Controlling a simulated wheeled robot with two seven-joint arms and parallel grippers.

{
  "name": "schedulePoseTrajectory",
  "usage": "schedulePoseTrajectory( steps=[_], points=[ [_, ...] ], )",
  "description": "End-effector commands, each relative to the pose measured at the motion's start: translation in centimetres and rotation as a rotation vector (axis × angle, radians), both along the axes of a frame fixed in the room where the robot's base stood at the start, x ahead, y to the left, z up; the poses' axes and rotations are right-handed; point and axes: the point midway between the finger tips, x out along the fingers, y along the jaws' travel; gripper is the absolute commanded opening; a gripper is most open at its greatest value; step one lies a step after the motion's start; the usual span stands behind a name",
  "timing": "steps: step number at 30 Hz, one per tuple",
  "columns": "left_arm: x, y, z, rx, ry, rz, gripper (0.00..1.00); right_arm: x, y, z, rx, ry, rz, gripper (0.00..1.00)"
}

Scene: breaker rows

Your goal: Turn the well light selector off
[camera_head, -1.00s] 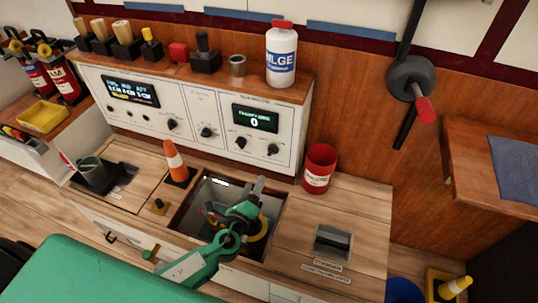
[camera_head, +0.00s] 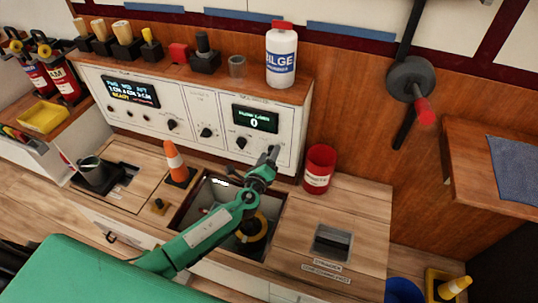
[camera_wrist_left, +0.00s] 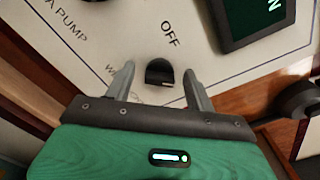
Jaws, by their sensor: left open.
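The well light selector appears to be the small black knob (camera_wrist_left: 160,72) on the white panel, in the left wrist view. The word OFF is printed above it; a label starting with W below it is partly hidden by my gripper. My left gripper (camera_wrist_left: 158,76) is open, one finger on each side of the knob; I cannot tell whether they touch it. In the head view my left gripper (camera_head: 273,156) is at the lower right of the white panel (camera_head: 215,108) and hides the rightmost knob. My right gripper is not in view.
A square opening (camera_head: 184,217) in the wooden counter lies below my left arm. A red cup (camera_head: 319,170) stands close right of the gripper, an orange cone (camera_head: 175,160) to the left. A white bottle (camera_head: 281,56) stands on the panel's top.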

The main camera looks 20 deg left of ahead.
Motion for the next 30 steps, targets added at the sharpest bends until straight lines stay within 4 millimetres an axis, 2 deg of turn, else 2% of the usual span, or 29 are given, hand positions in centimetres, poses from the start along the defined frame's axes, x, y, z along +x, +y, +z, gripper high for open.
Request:
schedulePoseTrajectory(
  steps=[11,15,17,18,28,29,30],
  points=[
    [0.4,0.0,0.0,-0.001,0.000,0.000,0.53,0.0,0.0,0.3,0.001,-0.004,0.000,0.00],
    [0.4,0.0,0.0,-0.001,0.000,0.000,0.25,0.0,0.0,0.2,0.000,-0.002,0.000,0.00],
    [0.4,0.0,0.0,-0.001,0.000,0.000,0.14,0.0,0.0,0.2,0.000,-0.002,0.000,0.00],
    [0.4,0.0,0.0,-0.001,0.000,0.000,0.11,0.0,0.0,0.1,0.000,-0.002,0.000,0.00],
    [0.4,0.0,-0.2,-0.036,0.001,0.001,0.11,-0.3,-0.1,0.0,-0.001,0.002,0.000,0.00],
    [0.4,0.1,-0.2,-0.046,0.001,0.002,0.11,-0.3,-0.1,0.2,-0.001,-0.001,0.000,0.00],
    [0.4,0.0,-0.3,-0.061,0.002,0.002,0.11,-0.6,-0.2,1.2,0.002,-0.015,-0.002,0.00]
  ],
)
